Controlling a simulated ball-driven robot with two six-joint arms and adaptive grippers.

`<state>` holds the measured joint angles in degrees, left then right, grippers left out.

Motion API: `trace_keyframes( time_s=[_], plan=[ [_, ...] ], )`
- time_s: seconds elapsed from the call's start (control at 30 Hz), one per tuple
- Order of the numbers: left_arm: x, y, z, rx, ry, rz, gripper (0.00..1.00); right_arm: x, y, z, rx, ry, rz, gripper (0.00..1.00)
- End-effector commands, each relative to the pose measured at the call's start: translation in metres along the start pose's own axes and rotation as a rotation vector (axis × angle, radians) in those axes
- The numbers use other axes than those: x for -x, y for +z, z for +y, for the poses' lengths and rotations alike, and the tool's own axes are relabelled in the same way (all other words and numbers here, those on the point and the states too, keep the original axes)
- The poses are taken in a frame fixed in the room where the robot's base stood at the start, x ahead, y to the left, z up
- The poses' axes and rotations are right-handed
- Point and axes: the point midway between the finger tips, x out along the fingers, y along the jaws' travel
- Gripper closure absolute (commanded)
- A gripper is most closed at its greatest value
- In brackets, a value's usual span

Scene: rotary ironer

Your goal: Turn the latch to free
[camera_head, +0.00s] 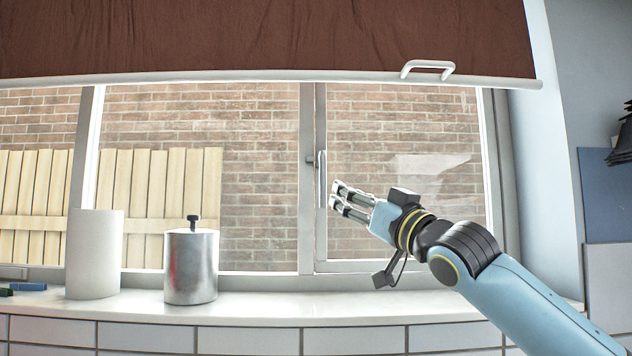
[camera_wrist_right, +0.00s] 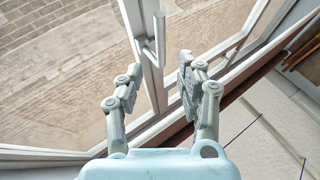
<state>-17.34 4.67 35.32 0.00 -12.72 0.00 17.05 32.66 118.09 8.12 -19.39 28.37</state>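The latch is a slim metal handle (camera_head: 322,180) on the left upright of the right window sash, standing vertical. In the right wrist view the handle (camera_wrist_right: 160,38) shows just beyond my fingertips, its near end in line with the gap between them. My right gripper (camera_head: 334,194) is just right of the handle's lower part in the head view. In the right wrist view the gripper (camera_wrist_right: 158,80) has its two fingers spread, with nothing held between them. Whether a finger touches the handle I cannot tell. My left gripper is not in view.
A white paper roll (camera_head: 94,254) and a metal canister (camera_head: 191,267) stand on the sill (camera_head: 300,311) at left. A brown blind (camera_head: 270,38) with a white pull handle (camera_head: 428,68) hangs above. The sill below my right gripper is clear.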

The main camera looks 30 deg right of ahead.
Motion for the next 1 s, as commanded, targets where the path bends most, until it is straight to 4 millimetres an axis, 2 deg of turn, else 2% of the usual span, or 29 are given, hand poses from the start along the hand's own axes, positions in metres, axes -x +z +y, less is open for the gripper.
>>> trace_keyframes(
  time_s=[0.1, 0.3, 0.5, 0.87, 0.9, 1.0],
  plan=[
    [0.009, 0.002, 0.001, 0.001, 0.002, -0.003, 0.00, -0.021, -0.003, -0.001, -0.008, 0.001, 0.004, 0.63],
    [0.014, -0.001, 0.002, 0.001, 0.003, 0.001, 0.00, -0.060, -0.002, -0.001, -0.008, 0.001, 0.003, 0.63],
    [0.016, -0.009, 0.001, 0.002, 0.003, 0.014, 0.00, -0.087, -0.001, -0.001, -0.003, 0.000, 0.001, 0.63],
    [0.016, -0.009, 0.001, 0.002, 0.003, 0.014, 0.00, -0.094, 0.000, -0.001, -0.001, -0.001, 0.000, 0.63],
    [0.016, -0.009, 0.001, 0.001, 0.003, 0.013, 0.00, -0.094, 0.000, -0.001, -0.001, -0.001, 0.000, 0.64],
    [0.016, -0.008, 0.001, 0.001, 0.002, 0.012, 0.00, -0.094, 0.000, -0.001, -0.001, -0.001, 0.000, 0.77]
  ],
)
